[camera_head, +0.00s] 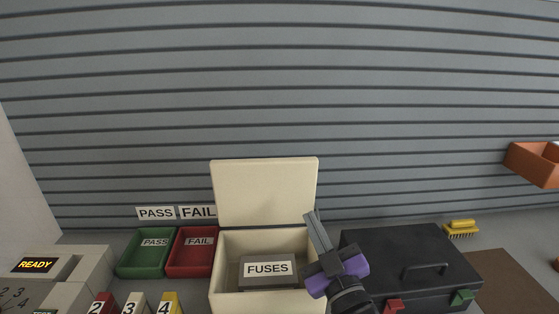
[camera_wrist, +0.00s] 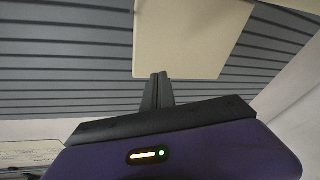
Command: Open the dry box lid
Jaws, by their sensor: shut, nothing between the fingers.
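The dry box (camera_head: 226,244) is a cream box on the bench. Its lid (camera_head: 264,190) stands up at the back, open, roughly upright. A grey block labelled FUSES (camera_head: 268,269) sits inside the box. My gripper (camera_head: 313,218) is at the right edge of the box, its fingers pointing up beside the lid's lower right corner. The fingers are shut together and empty. In the wrist view the shut fingertips (camera_wrist: 160,78) show just below the cream lid (camera_wrist: 188,35); I cannot tell whether they touch it.
A black case (camera_head: 400,255) with a handle stands close on the right. Green PASS (camera_head: 148,258) and red FAIL (camera_head: 190,259) bins stand left. A yellow brush (camera_head: 461,228) lies back right, and an orange bin (camera_head: 533,163) hangs on the slatted wall.

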